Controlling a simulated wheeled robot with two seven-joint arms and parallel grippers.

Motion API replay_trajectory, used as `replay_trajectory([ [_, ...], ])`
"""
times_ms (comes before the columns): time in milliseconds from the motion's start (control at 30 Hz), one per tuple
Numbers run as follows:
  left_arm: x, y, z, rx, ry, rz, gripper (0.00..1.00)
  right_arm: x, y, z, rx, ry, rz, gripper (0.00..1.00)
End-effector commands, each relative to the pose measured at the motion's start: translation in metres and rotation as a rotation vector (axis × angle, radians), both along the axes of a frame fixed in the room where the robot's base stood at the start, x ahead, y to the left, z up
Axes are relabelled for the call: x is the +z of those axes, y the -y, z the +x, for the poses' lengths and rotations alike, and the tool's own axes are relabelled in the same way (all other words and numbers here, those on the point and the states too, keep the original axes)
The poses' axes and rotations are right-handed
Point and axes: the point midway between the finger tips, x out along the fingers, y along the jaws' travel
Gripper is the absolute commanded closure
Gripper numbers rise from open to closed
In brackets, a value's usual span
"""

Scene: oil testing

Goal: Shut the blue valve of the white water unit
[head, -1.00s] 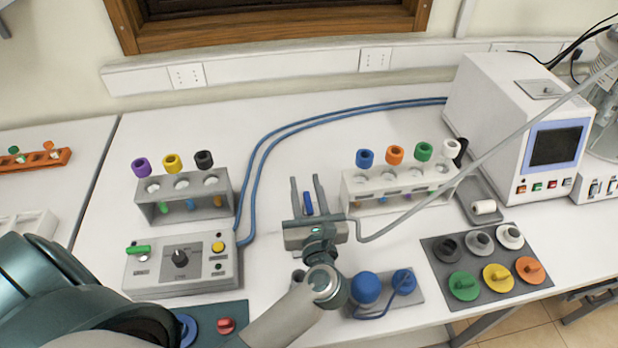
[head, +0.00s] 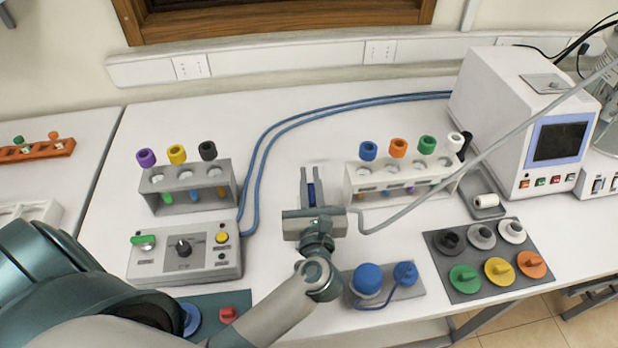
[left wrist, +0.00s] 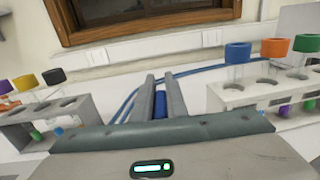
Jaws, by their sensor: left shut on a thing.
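My left gripper (head: 310,183) is over the middle of the white table, its fingers pointing to the back. It is shut on a narrow blue piece (head: 311,195), which looks like the blue valve's handle. The blue piece also shows between the fingers in the left wrist view (left wrist: 160,105). What the blue piece is fixed to is hidden by the gripper, so I cannot make out the white water unit there. A white control box (head: 210,263) with a green handle, black knob and yellow button stands at the left. My right gripper is not in view.
A grey tube rack (head: 150,203) stands behind the control box. A white tube rack (head: 352,188) is close right of the gripper. Blue hoses (head: 262,165) curve behind. A base with blue knobs (head: 368,277) and a grey plate of coloured knobs (head: 436,258) lie at the right.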

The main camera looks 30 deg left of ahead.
Motion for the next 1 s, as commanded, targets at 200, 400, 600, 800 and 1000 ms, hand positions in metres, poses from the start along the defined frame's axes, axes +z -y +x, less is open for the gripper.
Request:
replay_trajectory([
  [200,0.001,0.003,0.002,-0.134,-0.002,0.003,1.00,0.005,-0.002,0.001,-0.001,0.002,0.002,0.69],
  [400,0.002,0.009,0.004,-0.307,-0.002,0.006,1.00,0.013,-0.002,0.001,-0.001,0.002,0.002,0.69],
  [600,0.002,0.016,0.005,-0.499,-0.004,0.006,1.00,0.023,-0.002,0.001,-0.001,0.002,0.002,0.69],
  [800,0.001,0.023,0.006,-0.689,-0.004,0.006,1.00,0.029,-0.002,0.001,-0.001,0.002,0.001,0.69],
  [1000,-0.001,0.030,0.005,-0.878,-0.003,0.007,1.00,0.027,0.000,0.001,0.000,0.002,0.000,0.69],
])
